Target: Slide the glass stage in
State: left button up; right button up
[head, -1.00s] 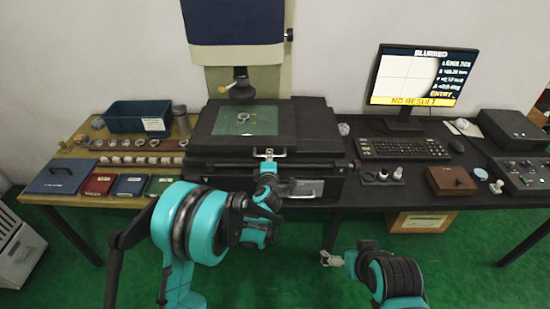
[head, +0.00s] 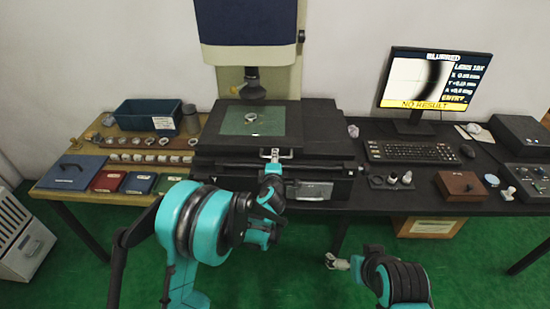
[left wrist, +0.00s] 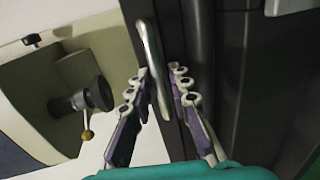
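The stage's glass plate (head: 275,122) is a greenish pane in a dark frame on the measuring machine, with a bearing ring (head: 250,117) on it. The lens (head: 252,88) hangs above its back part. A metal handle (head: 275,153) is at the stage's front edge. My left gripper (head: 272,168) is at this handle.
A monitor (head: 435,78) reads "BLURRED" and "NO RESULT" and shows a dark arc. A keyboard (head: 412,151) and a brown box (head: 460,186) are at the right. At the left are a blue bin (head: 147,114), a row of rings (head: 150,158) and coloured boxes (head: 107,181).

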pick_arm(q)
jog(key=v, duration=1.1)
jog(key=shift+s, duration=0.35)
